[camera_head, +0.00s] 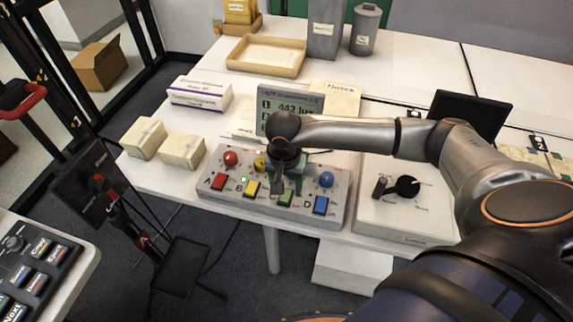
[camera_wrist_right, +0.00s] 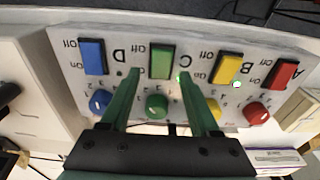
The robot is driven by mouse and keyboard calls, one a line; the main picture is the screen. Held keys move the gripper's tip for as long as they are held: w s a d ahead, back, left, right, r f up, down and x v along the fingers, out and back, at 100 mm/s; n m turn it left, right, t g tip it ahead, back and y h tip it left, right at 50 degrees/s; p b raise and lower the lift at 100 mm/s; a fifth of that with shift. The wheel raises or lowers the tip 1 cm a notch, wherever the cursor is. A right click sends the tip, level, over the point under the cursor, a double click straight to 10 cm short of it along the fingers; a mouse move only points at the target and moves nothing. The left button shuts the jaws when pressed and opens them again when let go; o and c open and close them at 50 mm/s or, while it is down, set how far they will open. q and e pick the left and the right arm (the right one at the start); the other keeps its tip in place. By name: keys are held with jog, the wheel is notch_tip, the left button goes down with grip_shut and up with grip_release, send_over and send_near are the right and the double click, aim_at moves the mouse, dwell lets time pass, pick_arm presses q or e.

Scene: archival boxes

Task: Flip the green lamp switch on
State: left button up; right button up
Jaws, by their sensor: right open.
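A grey control box (camera_head: 228,200) on the white table carries red, yellow, green and blue rocker switches, each with a round knob of its colour. The green switch (camera_head: 285,198) is marked C; in the wrist view (camera_wrist_right: 162,62) it lies just beyond my fingertips. My right gripper (camera_head: 287,188) points down over the box at the green column. In the wrist view its green fingers (camera_wrist_right: 158,76) are apart and empty, one on each side of the green knob (camera_wrist_right: 157,106). I cannot tell whether they touch the panel. My left gripper is not in view.
The yellow switch (camera_wrist_right: 227,69) and blue switch (camera_wrist_right: 93,57) flank the green one closely. A display reading 443 lux (camera_head: 290,104) stands behind the box. A white dial box (camera_head: 412,218) is to the right; cream boxes (camera_head: 182,150) sit to the left.

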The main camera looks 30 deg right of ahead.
aim_at(285, 197)
notch_tip(285, 197, up, 12)
jog(key=shift+s+a+f+b, duration=0.25)
jog(key=shift+s+a+b, duration=0.05)
jog(key=shift+s+a, duration=0.1)
jog(key=shift+a+f, duration=0.1)
